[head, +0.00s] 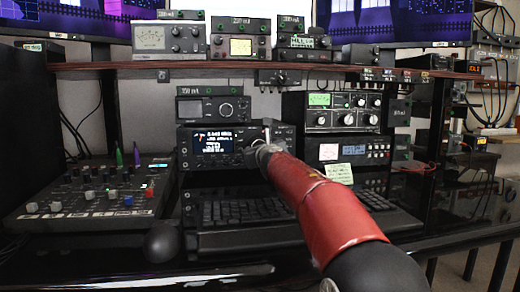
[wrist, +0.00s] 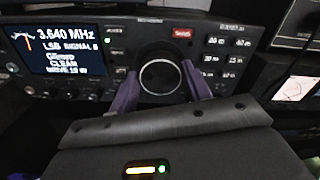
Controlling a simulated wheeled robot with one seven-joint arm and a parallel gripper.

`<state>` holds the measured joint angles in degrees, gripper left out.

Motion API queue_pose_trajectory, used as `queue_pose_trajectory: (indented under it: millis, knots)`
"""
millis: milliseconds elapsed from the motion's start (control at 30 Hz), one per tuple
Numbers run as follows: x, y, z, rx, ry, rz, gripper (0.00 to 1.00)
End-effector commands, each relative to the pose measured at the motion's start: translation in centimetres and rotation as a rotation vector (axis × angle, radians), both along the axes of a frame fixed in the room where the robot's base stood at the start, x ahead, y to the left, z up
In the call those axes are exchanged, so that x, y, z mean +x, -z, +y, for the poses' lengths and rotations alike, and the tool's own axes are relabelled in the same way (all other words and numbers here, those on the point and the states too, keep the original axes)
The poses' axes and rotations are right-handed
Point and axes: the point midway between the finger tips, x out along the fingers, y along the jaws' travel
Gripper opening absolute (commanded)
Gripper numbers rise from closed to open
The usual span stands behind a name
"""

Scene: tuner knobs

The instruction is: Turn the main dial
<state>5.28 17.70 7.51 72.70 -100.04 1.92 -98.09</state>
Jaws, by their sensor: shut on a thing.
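The main dial (wrist: 160,75) is a round black knob with a pale rim, in the upper middle of the wrist view. It sits on the front of a black radio (wrist: 108,50), right of its lit screen (wrist: 54,47), which reads 3.640 MHz. My gripper (wrist: 159,82) has one purple finger on each side of the dial and is shut on it. In the head view, my gripper (head: 264,146) is at the right part of the radio's front, and it and my red arm hide the dial.
A keyboard (head: 240,211) lies below the radio. A mixer (head: 95,193) with several knobs and sliders stands at left. More radio gear (head: 343,112) is stacked at right, with a yellow note (head: 339,173) below it. A shelf (head: 250,67) with meters runs above.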

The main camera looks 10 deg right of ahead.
Motion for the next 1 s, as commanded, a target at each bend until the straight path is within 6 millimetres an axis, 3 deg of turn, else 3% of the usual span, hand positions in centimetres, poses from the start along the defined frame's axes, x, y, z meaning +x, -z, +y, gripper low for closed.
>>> queue_pose_trajectory:
  millis: [367, 1000]
  knots:
    - [-0.01, 0.0, 0.0, 0.209, -0.001, 0.0, 0.26]
    - [-0.01, 0.04, -0.22, 0.815, -0.001, 0.0, 0.26]
